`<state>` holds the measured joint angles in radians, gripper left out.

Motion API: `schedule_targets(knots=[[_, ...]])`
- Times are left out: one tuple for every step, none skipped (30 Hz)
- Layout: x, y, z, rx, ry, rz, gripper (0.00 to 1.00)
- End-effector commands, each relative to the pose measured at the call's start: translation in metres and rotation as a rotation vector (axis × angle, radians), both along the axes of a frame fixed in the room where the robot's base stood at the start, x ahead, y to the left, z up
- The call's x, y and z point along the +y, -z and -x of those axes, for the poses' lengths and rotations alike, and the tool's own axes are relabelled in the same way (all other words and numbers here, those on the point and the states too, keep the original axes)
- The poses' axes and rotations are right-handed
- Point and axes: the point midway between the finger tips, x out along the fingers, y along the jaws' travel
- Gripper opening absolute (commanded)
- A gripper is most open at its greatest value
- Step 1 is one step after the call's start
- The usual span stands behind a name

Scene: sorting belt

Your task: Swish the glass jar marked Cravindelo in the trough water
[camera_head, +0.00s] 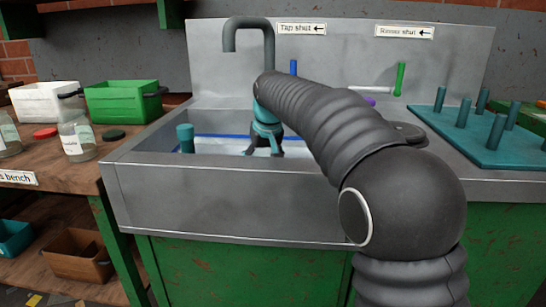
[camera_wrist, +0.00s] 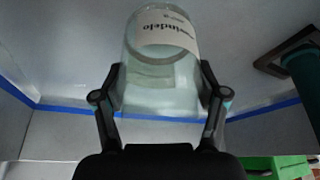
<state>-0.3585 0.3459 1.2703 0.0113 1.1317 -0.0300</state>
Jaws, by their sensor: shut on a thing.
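The glass jar (camera_wrist: 158,78) is clear, and its pale label shows letters ending in "vindelo" in the wrist view. My gripper (camera_wrist: 162,88) is shut on it, with one finger on each side. In the head view my gripper (camera_head: 265,146) points down inside the metal trough (camera_head: 215,205), under the tap; the jar is mostly hidden there. A blue line runs around the trough's inner walls. Pale water seems to lie in the trough, but I cannot tell how deep the jar is in it.
A teal post (camera_head: 186,138) stands at the trough's left end. A teal peg rack (camera_head: 480,140) is at right. Another jar (camera_head: 76,137) and green crate (camera_head: 123,102) stand on the left bench.

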Motion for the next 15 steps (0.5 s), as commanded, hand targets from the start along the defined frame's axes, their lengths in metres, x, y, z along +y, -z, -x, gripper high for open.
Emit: schedule_targets(knots=[[0.0057, -0.0022, -0.0001, 0.0, -0.002, 0.001, 0.29], [0.008, -0.0022, -0.0002, 0.0, -0.002, 0.001, 0.29], [0.0105, -0.002, -0.0003, 0.0, -0.002, 0.001, 0.29], [0.0121, -0.0018, -0.0003, -0.001, -0.002, 0.0, 0.29], [0.0134, -0.0016, -0.0004, -0.001, -0.001, 0.0, 0.29], [0.0146, -0.0012, -0.0003, -0.001, -0.001, 0.0, 0.29], [0.0151, -0.001, -0.0003, -0.001, -0.001, 0.0, 0.29], [0.0154, -0.0007, -0.0003, -0.001, 0.0, 0.0, 0.29], [0.0154, -0.0005, -0.0003, -0.001, 0.0, 0.0, 0.29], [0.0153, -0.0002, -0.0004, -0.001, 0.0, 0.0, 0.29], [0.0152, -0.0002, -0.0004, -0.001, 0.0, 0.0, 0.29], [0.0151, -0.0002, -0.0004, -0.001, 0.0, 0.0, 0.29], [0.015, -0.0002, -0.0003, -0.001, 0.0, 0.0, 0.29], [0.0149, -0.0002, -0.0004, -0.001, 0.0, 0.0, 0.29], [0.0145, -0.0001, -0.0004, -0.001, 0.0, 0.0, 0.29]])
